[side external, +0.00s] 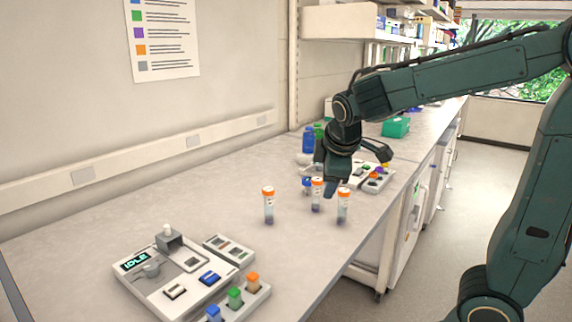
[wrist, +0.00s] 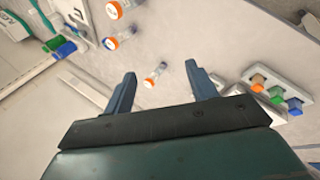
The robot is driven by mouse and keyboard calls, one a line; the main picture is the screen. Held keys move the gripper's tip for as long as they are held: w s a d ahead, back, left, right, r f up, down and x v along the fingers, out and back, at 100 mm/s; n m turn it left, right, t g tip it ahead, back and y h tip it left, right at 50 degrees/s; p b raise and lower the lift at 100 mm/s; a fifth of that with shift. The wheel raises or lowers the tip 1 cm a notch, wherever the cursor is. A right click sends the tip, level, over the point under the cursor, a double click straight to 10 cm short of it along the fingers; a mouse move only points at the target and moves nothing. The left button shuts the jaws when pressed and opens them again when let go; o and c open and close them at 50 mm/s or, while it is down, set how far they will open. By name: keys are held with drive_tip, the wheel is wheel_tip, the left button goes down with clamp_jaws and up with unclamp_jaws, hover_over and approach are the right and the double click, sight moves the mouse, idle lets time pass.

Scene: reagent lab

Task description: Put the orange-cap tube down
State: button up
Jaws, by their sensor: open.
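Three clear tubes with orange caps stand upright on the grey bench: a left one (side external: 268,206), a middle one (side external: 316,196) and a right one (side external: 343,207). My gripper (side external: 318,187) is low over the bench, by the middle tube's cap. In the wrist view my gripper (wrist: 160,73) is open, with its two blue fingers spread apart. One orange-cap tube (wrist: 155,75) shows in the gap between the fingertips, with no visible contact. Two more orange-cap tubes (wrist: 112,43) (wrist: 115,9) show beyond it.
A white device with an IDLE screen (side external: 135,262) stands at the front left. Beside it is a rack with orange, green and blue blocks (side external: 235,297). A tray of coloured items (side external: 378,180), a blue bottle (side external: 308,140) and a green box (side external: 396,127) stand behind. The bench left of the tubes is clear.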

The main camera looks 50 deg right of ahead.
drive_tip(key=w+d+f+n+g+h, duration=0.25)
drive_tip(key=w+d+n+h, duration=0.2)
drive_tip(key=w, duration=0.35)
drive_tip(key=n+g+h, duration=0.1)
drive_tip(key=n+h, duration=0.4)
drive_tip(key=n, duration=0.3)
approach(315, 182)
drive_tip(key=shift+w+d+r+y, duration=0.1)
drive_tip(key=shift+d+r+y, duration=0.05)
drive_tip(key=shift+r+y, duration=0.15)
drive_tip(key=shift+d, duration=0.1)
drive_tip(key=shift+x, duration=4.2)
drive_tip(key=shift+f, duration=0.1)
drive_tip(key=shift+x, duration=2.6)
